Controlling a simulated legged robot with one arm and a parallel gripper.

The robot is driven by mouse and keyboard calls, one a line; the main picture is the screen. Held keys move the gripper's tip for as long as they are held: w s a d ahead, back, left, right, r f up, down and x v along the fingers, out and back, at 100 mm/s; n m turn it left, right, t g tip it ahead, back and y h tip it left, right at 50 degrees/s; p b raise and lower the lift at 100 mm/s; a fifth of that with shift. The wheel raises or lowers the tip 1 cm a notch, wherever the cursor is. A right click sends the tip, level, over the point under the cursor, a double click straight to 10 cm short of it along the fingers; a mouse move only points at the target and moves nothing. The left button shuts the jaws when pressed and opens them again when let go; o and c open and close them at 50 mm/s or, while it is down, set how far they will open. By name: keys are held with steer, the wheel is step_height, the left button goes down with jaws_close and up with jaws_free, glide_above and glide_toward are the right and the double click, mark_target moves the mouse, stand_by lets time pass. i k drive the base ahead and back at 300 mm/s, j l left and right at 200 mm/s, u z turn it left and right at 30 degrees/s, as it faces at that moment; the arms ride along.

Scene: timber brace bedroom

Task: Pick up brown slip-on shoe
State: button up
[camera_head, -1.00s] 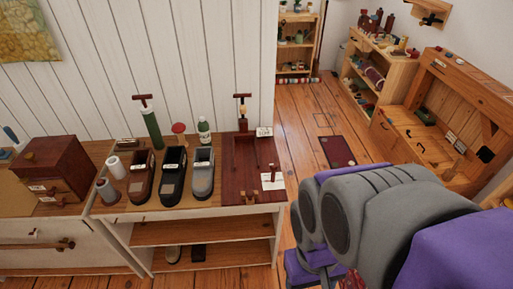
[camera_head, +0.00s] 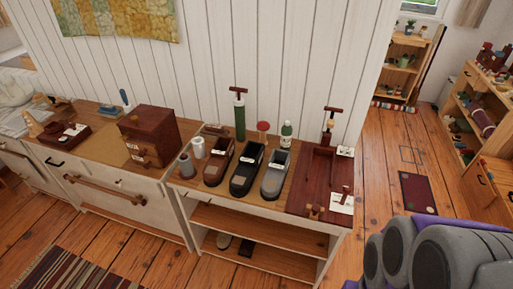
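A brown slip-on shoe (camera_head: 219,163) stands on top of the low wooden shelf unit (camera_head: 232,192), at the left end of a row of shoes. A black shoe (camera_head: 247,170) is just right of it, then a grey shoe (camera_head: 276,175). Each carries a small white label. My grey and purple arm fills the lower right corner, well to the right of the shoes. My gripper is not visible, so its state does not show.
White and grey cylinders (camera_head: 198,147) stand close left of the brown shoe. A green bottle (camera_head: 239,119) stands behind. A dark red tray (camera_head: 315,175) lies right of the shoes, a dark wooden box (camera_head: 148,136) left. Open floor (camera_head: 372,165) lies right of the shelf.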

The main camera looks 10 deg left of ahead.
mark_target(222, 152)
steer(key=i+j, duration=0.1)
steer(key=j, duration=0.35)
steer(key=i+j, duration=0.1)
steer(key=j, duration=0.35)
steer(key=i+j+u, duration=0.1)
steer(key=j, duration=0.35)
steer(key=i+j, duration=0.1)
steer(key=j, duration=0.35)
steer(key=i+j, duration=0.1)
steer(key=j, duration=0.35)
steer(key=i+j+u, duration=0.1)
steer(key=j, duration=0.3)
steer(key=i+j, duration=0.15)
steer(key=j, duration=0.3)
steer(key=i+j, duration=0.15)
steer(key=j, duration=0.3)
steer(key=u, duration=0.05)
